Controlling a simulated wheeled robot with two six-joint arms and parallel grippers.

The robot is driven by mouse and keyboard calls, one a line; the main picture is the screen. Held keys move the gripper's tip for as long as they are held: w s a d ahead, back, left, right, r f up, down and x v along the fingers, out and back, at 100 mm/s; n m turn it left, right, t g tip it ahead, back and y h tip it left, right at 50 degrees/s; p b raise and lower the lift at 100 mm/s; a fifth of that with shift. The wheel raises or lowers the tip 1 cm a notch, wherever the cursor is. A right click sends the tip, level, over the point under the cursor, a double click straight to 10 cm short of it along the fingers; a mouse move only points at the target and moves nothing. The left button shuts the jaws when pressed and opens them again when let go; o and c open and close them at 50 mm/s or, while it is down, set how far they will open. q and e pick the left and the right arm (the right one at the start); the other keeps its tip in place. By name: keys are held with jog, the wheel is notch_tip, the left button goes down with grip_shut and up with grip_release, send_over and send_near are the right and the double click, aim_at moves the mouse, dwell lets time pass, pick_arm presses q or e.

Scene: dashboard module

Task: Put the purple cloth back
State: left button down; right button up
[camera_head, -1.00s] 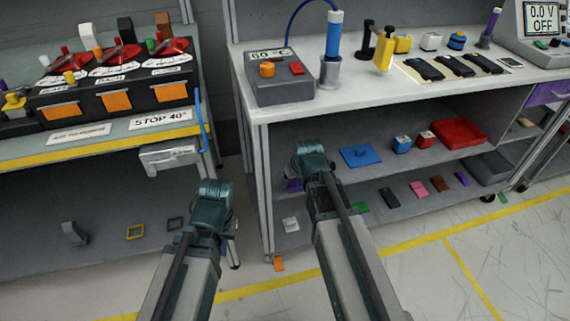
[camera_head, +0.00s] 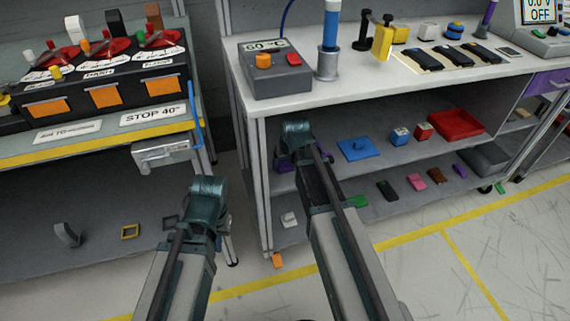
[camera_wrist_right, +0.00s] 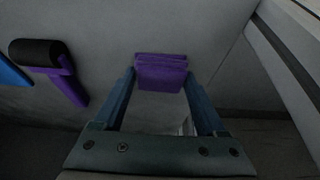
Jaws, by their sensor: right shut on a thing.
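The purple cloth (camera_wrist_right: 161,72) shows in the right wrist view as a small folded block. My right gripper (camera_wrist_right: 160,80) is shut on it, one blue finger at each side. In the head view the end of my right arm is at the front of the shelf under the white workbench, and its jaws and the held cloth cannot be made out. My left arm ends in front of the gap between the two benches; its jaws are hidden behind the wrist.
The lower shelves hold a blue tray (camera_head: 360,149), a red tray (camera_head: 456,125) and several small coloured blocks. A purple-handled tool with a black head (camera_wrist_right: 36,52) shows in the right wrist view. A grey control box (camera_head: 275,70) stands on the workbench (camera_head: 330,95).

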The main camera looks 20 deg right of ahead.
jog(key=o, duration=1.1)
jog(key=shift+f, duration=0.1)
jog(key=shift+o, duration=0.2)
